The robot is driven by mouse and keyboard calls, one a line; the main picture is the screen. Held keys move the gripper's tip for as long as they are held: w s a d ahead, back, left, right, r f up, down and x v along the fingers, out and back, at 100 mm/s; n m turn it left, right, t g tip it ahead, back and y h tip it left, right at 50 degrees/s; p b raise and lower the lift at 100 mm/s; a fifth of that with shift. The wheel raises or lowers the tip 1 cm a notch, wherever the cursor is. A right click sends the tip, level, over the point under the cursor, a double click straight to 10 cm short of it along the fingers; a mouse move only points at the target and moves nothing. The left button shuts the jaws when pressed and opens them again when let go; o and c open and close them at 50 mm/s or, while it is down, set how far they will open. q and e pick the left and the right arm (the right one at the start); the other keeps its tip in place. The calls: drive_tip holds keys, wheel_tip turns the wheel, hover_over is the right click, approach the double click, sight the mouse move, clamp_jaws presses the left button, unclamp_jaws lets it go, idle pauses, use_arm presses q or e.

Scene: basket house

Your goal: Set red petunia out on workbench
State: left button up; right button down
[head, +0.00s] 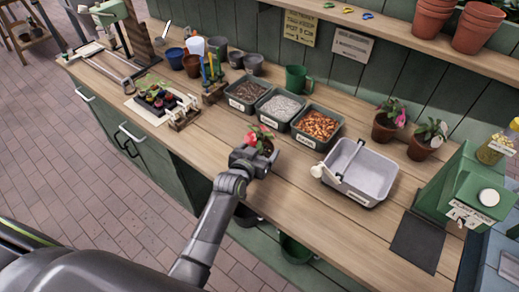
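The red petunia (262,134) has red blooms and green leaves in a small reddish-brown pot. It is near the front edge of the wooden workbench (345,222), in front of the bins. My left gripper (256,154) reaches in from below and is closed around the pot, hiding much of its near side. The plant looks upright. I cannot tell whether the pot's base touches the bench. My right gripper is not in view.
Bins of dark soil (247,92), grey grit (283,105) and orange chips (317,125) stand behind the petunia. A grey tub (365,174) is to the right. Two potted plants (386,124) stand behind the tub. Bare bench lies between petunia and tub.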

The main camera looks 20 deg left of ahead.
use_arm(q)
drive_tip(key=shift+f, duration=0.2)
drive_tip(key=o, duration=1)
drive_tip(key=shift+s+r, duration=0.1)
drive_tip(key=shift+r, duration=0.15)
drive_tip(key=shift+b+v, duration=0.95)
drive_tip(key=shift+v, duration=5)
drive_tip(key=shift+f, duration=0.1)
